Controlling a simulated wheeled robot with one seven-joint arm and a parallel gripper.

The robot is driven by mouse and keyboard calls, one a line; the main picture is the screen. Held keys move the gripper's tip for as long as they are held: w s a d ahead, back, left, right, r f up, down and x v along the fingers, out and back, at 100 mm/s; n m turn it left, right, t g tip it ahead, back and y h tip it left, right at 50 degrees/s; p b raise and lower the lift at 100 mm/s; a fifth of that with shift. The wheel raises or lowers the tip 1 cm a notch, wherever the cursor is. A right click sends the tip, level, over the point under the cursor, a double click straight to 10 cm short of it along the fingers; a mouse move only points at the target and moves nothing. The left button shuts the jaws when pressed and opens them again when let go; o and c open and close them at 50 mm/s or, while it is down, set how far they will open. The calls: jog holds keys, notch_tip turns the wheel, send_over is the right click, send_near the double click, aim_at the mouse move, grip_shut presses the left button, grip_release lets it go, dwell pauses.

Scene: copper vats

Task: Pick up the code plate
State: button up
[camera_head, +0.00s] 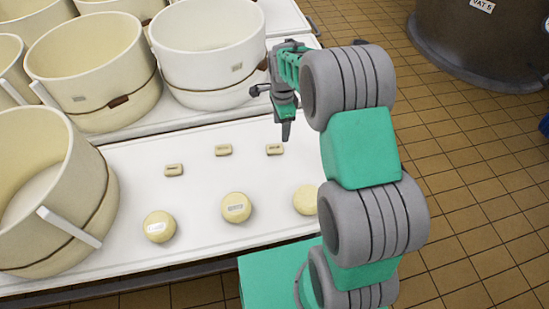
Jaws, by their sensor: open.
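Three small tan rectangular pieces lie in a slanting row on the white table: a left plate (174,170), a middle plate (223,150) and a right plate (275,149). Each bears a small dark mark, too small to read. I cannot tell which of them is the code plate. My gripper (279,115) is open and empty, above the table just behind the right plate in the picture. A dark finger points down near that plate, apart from it as far as I can tell.
Three round pale cheeses, left (159,226), middle (236,207) and right (305,200), lie in front; my arm partly covers the right one. Large cream tubs (210,55) crowd the back and left. A dark vat (480,45) stands on the tiled floor.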

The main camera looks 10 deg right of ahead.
aim_at(279, 147)
jog(key=shift+m, duration=0.7)
jog(key=f, duration=0.7)
jog(key=w+f, duration=0.1)
jog(key=f, duration=0.3)
jog(key=shift+a+b, duration=0.2)
jog(key=shift+b, duration=0.2)
jog(key=shift+c, duration=0.4)
grip_shut()
